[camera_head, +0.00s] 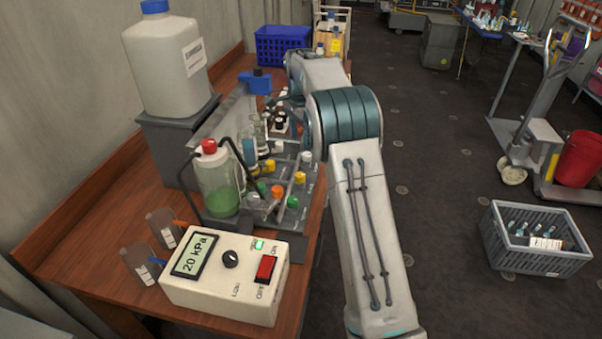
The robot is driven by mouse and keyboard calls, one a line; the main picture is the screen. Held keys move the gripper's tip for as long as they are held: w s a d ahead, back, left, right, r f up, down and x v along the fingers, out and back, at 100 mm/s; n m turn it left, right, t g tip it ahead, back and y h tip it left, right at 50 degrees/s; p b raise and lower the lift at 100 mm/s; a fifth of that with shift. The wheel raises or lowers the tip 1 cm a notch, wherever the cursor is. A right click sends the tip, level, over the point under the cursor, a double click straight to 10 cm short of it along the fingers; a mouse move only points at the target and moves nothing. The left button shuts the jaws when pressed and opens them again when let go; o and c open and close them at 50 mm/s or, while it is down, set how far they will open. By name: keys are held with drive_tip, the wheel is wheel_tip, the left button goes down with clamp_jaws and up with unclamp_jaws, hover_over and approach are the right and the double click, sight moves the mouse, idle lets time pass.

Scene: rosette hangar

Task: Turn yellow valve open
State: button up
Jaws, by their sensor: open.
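On the bench stands a grey rack or manifold (268,205) with several small coloured caps or knobs. One yellow knob (299,178) is on its right side, and another yellow one (270,166) is further back to the left. I cannot tell which is the yellow valve or how it is turned. Orange, green and white knobs sit around them. My arm reaches up along the bench's right edge and bends over its far part.
A white control box (225,280) reading 20 kPa stands in front. A red-capped bottle of green liquid (219,185) is beside the rack. A large white canister (165,65) stands on a grey stand. A blue crate (283,46) is at the back.

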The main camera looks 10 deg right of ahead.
sight(300, 174)
wheel_tip(300, 174, down, 14)
drive_tip(key=shift+w+f+p, duration=0.1)
drive_tip(key=shift+w+p, duration=0.05)
drive_tip(key=shift+p, duration=0.85)
drive_tip(key=c, duration=1)
